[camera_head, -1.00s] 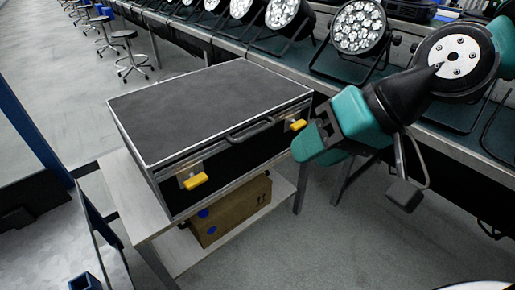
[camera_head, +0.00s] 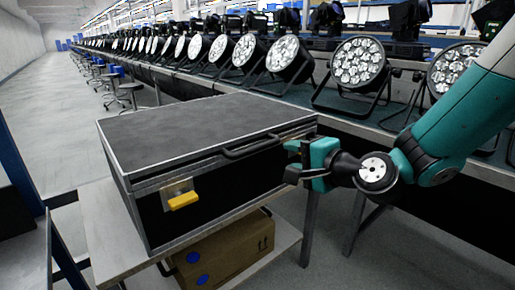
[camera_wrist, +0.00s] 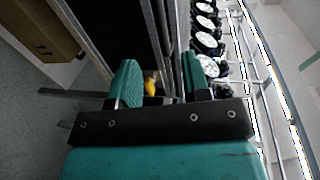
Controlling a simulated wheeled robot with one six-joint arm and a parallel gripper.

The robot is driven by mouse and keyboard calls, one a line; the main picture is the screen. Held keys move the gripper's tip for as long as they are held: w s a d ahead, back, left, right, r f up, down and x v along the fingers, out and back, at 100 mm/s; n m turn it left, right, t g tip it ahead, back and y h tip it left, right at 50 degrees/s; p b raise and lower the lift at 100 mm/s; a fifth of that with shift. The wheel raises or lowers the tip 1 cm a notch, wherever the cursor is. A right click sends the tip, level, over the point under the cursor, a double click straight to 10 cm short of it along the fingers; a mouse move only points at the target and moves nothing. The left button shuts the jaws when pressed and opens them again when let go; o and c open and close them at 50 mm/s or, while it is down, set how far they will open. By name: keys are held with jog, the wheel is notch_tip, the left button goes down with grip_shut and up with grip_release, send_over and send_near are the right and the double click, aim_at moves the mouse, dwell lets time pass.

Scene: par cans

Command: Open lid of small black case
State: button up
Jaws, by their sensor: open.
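The small black case (camera_head: 200,130) with metal edging sits on a light stand, its lid (camera_head: 190,115) down. A dark handle (camera_head: 250,148) is on its front. A yellow latch (camera_head: 184,200) is near the left end of the front; the right one is hidden by my gripper in the head view. My gripper (camera_head: 296,160) is at the right end of the case front. In the wrist view it is open (camera_wrist: 160,78), with the right yellow latch (camera_wrist: 150,84) showing between the fingers. I cannot tell whether a finger touches the case.
A cardboard box (camera_head: 225,255) is on the shelf below the case. A long bench (camera_head: 400,117) with a row of par cans (camera_head: 359,62) runs behind the case and my arm. Open floor (camera_head: 60,85) lies to the left, with stools (camera_head: 130,88) along the bench.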

aim_at(260, 148)
jog(key=x, duration=1.2)
jog(key=shift+w+a+f, duration=0.1)
jog(key=shift+w+a, duration=0.1)
jog(key=shift+a, duration=0.05)
jog(key=shift+p, duration=0.35)
grip_shut()
